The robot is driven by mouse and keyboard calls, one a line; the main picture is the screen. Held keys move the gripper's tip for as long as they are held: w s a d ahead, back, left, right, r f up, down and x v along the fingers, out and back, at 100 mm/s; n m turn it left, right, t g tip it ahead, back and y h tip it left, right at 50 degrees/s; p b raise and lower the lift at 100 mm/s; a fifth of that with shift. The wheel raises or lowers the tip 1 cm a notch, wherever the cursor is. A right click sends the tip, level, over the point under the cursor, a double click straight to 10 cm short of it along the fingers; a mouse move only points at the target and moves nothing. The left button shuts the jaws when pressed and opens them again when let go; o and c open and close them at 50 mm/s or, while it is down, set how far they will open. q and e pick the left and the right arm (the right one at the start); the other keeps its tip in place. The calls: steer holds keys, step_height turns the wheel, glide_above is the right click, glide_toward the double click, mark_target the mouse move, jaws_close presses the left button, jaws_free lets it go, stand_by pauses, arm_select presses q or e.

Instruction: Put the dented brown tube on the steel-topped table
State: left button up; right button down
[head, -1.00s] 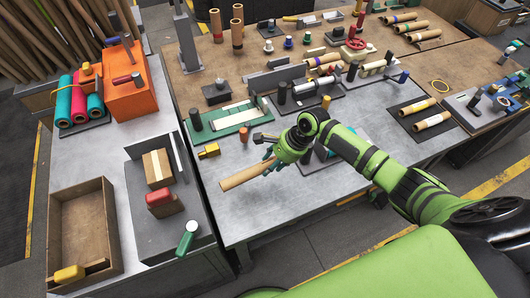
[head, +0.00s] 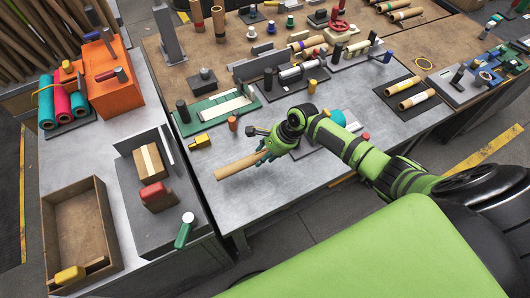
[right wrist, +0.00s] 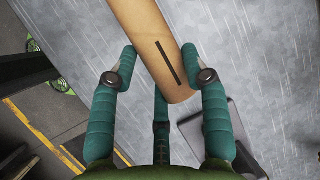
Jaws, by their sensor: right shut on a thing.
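My right gripper (head: 266,154) is shut on a plain brown tube (head: 236,166), gripping it near its right end. The tube points toward the lower left over the bare grey front part of the middle table (head: 310,172). In the right wrist view the tube (right wrist: 150,35) lies between the teal fingers (right wrist: 160,58), with a dark stripe along it. I cannot tell whether the tube touches the surface, and no dent is clear. My left gripper is not in view.
A yellow block (head: 198,141) and a green tray (head: 211,121) stand behind the tube. Brown tubes on a dark mat (head: 394,107) lie to the right. The left bench holds an orange box (head: 112,92), coloured rolls (head: 77,100) and a wooden tray (head: 51,218).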

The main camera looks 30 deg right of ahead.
mark_target(261, 169)
steer(key=shift+f+b, duration=1.3)
steer(key=shift+f, duration=1.1)
steer(key=shift+s+f, duration=0.25)
steer(key=shift+s, duration=0.1)
steer(key=shift+s+a+f, duration=0.1)
steer(key=shift+s, duration=0.05)
steer(key=c, duration=0.6)
jaws_free()
steer(key=shift+o, duration=0.3)
steer(key=shift+w+f, duration=0.2)
steer(key=shift+w, duration=0.15)
steer(key=shift+w+r, duration=0.1)
